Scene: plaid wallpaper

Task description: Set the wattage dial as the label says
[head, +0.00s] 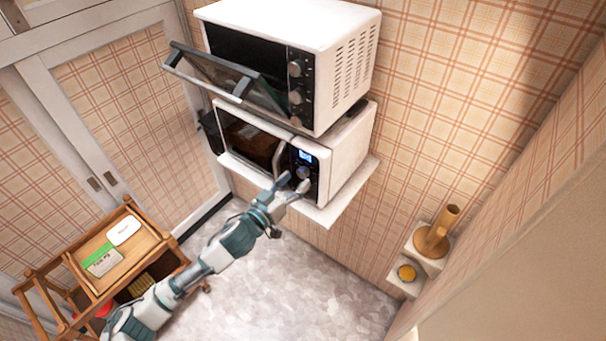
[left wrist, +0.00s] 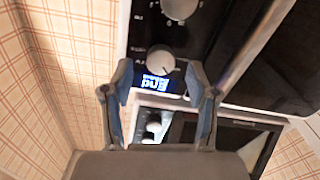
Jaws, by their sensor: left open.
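The white microwave (head: 345,150) sits on the lower shelf, with a dark control panel and a lit blue display (head: 305,156). A round silver dial (head: 303,172) is just below the display. In the left wrist view, which is upside down, this dial (left wrist: 160,58) is between and beyond my fingertips, and a second dial (left wrist: 180,8) is at the top edge. Which one is for wattage I cannot read. My left gripper (head: 293,184) is open in front of the panel; contact is not clear. A green-and-white card (head: 103,261) and a white card (head: 123,231) lie on the cart; their print is too small to read.
A toaster oven (head: 335,75) with its door hanging open stands above the microwave. The microwave handle (head: 279,158) is beside the panel. A wooden cart (head: 150,242) stands at lower left. Small wall shelves at right hold a wooden object (head: 437,235).

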